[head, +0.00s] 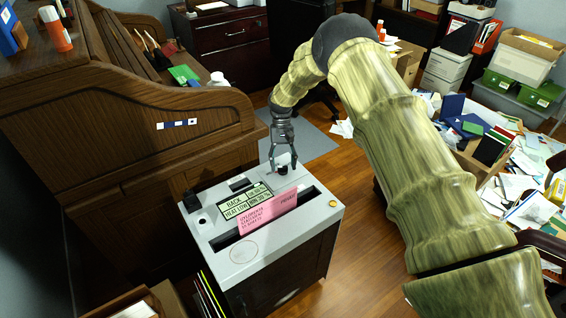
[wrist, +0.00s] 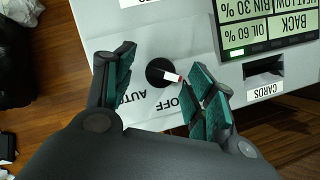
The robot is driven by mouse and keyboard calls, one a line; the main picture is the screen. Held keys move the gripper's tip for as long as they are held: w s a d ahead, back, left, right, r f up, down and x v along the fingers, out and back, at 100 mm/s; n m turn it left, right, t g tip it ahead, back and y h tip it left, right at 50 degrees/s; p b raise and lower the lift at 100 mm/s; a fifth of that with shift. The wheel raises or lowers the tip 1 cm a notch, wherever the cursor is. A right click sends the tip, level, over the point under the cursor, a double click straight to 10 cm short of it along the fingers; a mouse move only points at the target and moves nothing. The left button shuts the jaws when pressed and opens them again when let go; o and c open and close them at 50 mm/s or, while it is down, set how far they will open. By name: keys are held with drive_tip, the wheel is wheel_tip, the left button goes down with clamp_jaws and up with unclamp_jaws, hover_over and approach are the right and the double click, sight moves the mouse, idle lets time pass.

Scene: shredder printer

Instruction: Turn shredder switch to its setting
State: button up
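The shredder (head: 262,258) has a light grey top with a long slot and a pink sheet (head: 268,211) standing in it. Its switch is a round black knob (wrist: 160,72) with a white, red-tipped pointer. In the wrist view the pointer aims right and slightly down, near the OFF label; AUTO is printed to the lower left. My gripper (head: 283,168) is over the far right part of the shredder top. In the wrist view my gripper (wrist: 165,80) is open, with its fingers on either side of the knob. I cannot tell whether a finger touches it.
A lit display (wrist: 268,27) and a CARDS slot (wrist: 263,68) lie right of the knob in the wrist view. A wooden roll-top desk (head: 120,100) stands left of the shredder. Papers and boxes (head: 500,150) clutter the right side. Some wooden floor (head: 350,240) is bare.

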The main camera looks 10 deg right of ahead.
drive_tip(key=v, duration=1.2)
idle(0.3)
